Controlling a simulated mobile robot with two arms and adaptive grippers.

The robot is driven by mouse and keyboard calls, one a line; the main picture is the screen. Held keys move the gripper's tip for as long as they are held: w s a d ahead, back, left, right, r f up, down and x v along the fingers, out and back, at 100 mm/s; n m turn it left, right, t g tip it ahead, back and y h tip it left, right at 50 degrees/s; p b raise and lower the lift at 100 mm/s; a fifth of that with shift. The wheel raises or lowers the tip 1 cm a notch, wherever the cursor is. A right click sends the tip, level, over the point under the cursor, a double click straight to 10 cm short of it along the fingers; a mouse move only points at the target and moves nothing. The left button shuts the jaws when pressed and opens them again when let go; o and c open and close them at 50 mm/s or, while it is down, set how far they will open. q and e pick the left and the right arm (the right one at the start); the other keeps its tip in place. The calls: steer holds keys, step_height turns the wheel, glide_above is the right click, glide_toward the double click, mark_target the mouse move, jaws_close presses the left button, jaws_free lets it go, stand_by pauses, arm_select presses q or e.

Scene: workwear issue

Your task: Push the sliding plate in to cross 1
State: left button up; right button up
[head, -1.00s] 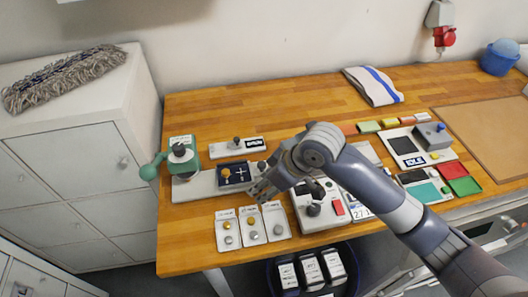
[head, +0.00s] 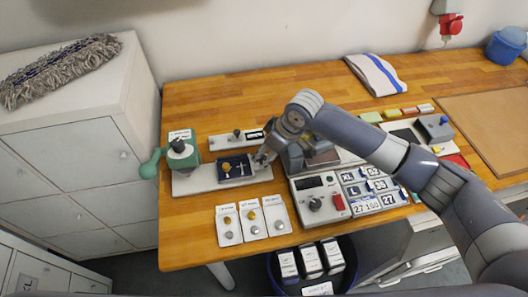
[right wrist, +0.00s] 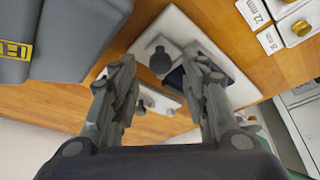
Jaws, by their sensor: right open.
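The dark blue sliding plate (head: 235,174) lies on a long pale base (head: 197,183), with a brass button and a white cross on it. A green hand press (head: 183,155) stands at the base's left end. My right gripper (head: 264,161) is at the right end of the base, just right of the plate. In the right wrist view its fingers (right wrist: 160,92) are apart and empty. Between them shows a dark round knob (right wrist: 160,61) near the base's end, with part of the blue plate (right wrist: 177,79) beyond. Whether the fingers touch anything cannot be told. My left gripper is not in view.
A grey control box (head: 315,203) with a dial and red switch stands to the right. Several white button cards (head: 253,220) lie in front of the base. A label holder (head: 220,141) lies behind. A dark blue bin (head: 345,277) stands below the table's front edge.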

mark_target(242, 165)
steer(key=shift+x, duration=0.95)
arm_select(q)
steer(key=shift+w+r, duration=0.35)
arm_select(e)
steer(key=shift+a+f, duration=0.15)
steer(key=shift+f, duration=0.2)
steer(key=shift+c, duration=0.6)
